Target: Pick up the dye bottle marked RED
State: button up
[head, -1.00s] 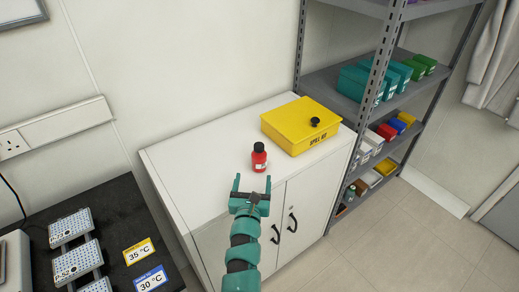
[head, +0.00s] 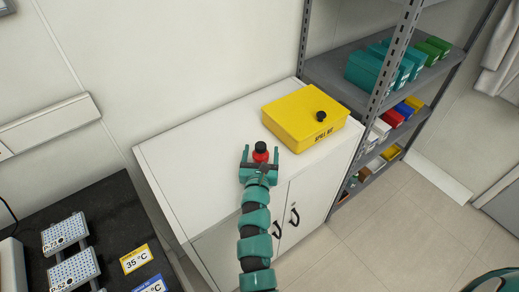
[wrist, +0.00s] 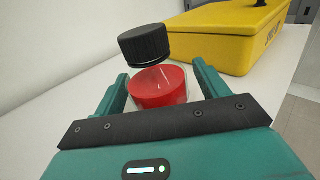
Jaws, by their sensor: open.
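The red dye bottle (head: 261,154) with a black cap stands upright on the white cabinet top (head: 200,165). Its lower part is hidden behind my gripper in the head view. My gripper (head: 261,157) is open, with one finger on each side of the bottle. In the wrist view the bottle (wrist: 158,84) stands between the two teal fingers (wrist: 160,86), with gaps visible beside it. Its label is not visible now.
A yellow spill kit box (head: 305,122) with a black knob stands just right of and behind the bottle. A grey shelf rack (head: 345,85) with coloured bins stands at the right. The left part of the cabinet top is clear.

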jog(key=c, duration=1.2)
jog(key=shift+o, duration=0.2)
jog(key=shift+w+r, duration=0.1)
jog(key=shift+r, duration=0.05)
